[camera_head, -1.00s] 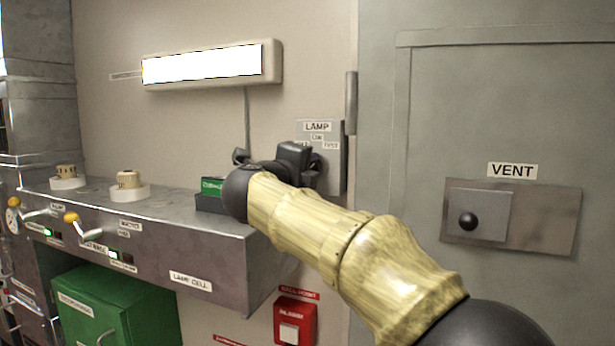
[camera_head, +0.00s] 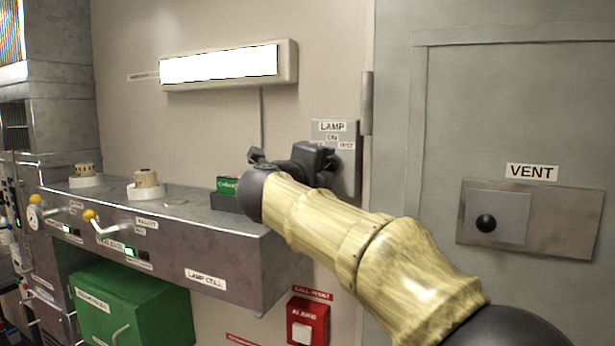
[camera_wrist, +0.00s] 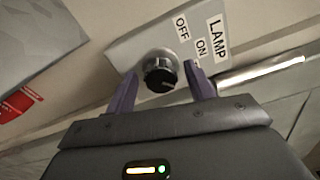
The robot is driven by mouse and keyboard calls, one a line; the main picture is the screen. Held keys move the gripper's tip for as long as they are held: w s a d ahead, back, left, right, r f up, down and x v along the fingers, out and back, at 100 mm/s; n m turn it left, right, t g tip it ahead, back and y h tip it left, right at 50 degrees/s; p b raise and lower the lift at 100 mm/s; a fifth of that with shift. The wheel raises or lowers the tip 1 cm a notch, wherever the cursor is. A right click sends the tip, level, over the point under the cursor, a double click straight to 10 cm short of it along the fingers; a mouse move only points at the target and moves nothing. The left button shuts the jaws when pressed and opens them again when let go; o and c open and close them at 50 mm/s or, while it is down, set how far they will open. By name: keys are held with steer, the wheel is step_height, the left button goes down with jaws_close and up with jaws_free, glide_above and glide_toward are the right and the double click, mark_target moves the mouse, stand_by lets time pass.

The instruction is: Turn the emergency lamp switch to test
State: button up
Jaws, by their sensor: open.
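The lamp switch is a black round knob (camera_wrist: 160,76) on a silver collar, on a grey plate (camera_head: 347,179) labelled LAMP, with OFF, ON and TEST marks. In the wrist view, my gripper (camera_wrist: 160,85) is open, with one purple finger on each side of the knob. I cannot tell whether the fingers touch it. In the head view, my gripper (camera_head: 305,160) and wrist hide the knob and the lower left of the plate. The knob's pointer setting is not clear. The emergency lamp (camera_head: 220,67) is a long white lit panel on the wall, with a cable running down.
A grey metal bench (camera_head: 200,240) with levers and round knobs stands at the left, a green box (camera_head: 135,305) below. A red alarm call point (camera_head: 308,320) is low on the wall. A grey door with a VENT slider (camera_head: 530,219) is at the right.

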steer(key=b+v, duration=0.5)
steer(key=v, duration=1.2)
steer(key=shift+a, duration=0.1)
